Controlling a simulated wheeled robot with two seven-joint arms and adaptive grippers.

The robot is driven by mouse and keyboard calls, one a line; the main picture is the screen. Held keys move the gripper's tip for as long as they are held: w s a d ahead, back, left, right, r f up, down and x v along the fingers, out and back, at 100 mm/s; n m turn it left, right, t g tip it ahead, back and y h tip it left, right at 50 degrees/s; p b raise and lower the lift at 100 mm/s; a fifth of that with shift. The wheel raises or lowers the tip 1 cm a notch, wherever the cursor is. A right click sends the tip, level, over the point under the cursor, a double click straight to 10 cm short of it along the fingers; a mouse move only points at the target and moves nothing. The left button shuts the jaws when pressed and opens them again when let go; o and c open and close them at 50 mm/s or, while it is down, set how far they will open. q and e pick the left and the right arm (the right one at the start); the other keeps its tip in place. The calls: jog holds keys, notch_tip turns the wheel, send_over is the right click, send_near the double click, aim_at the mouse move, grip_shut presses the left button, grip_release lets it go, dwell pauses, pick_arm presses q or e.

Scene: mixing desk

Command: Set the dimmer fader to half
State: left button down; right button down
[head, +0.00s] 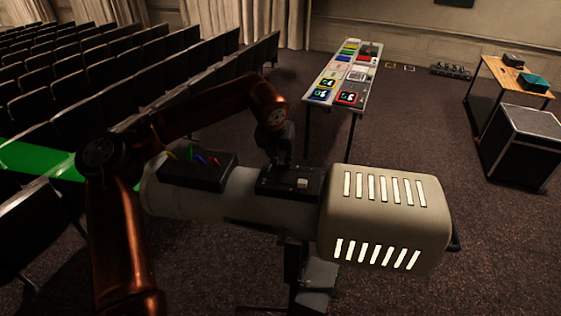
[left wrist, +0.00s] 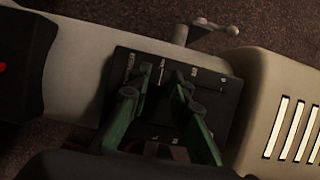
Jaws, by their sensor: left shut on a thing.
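A dark control panel (head: 290,183) sits on top of the pale cylindrical lamp body (head: 238,190), just left of its slotted housing. My left gripper (head: 280,162) reaches down onto this panel from above. In the left wrist view, its green fingers (left wrist: 155,90) are over the panel (left wrist: 205,92), which has small white markings. The jaws are shut on a small part there. The fingers hide most of it, so I cannot read the dimmer fader's position. A small pale knob (head: 302,183) shows on the panel to the right of the gripper. My right gripper is not in view.
Another dark panel with coloured levers (head: 198,170) is to the left on the lamp body. The slotted housing (head: 385,220) is at the right. A long table (head: 344,75) with coloured items stands behind, theatre seats (head: 120,65) at the left, a black case (head: 520,145) at the right.

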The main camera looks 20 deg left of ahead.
pick_arm(q)
jog(key=d, duration=0.2)
jog(key=w+d+b, duration=0.1)
jog(key=d, duration=0.1)
jog(key=shift+d+r, duration=0.1)
jog(key=shift+d, duration=0.2)
jog(key=shift+a, duration=0.1)
jog(key=c, duration=2.2)
grip_release()
jog(key=shift+a, duration=0.1)
jog(key=shift+c, duration=0.2)
jog(key=o, duration=0.5)
jog(key=shift+s+r, duration=0.1)
jog(key=shift+r, duration=0.1)
jog(key=v, duration=1.1)
jog(key=shift+r, duration=0.3)
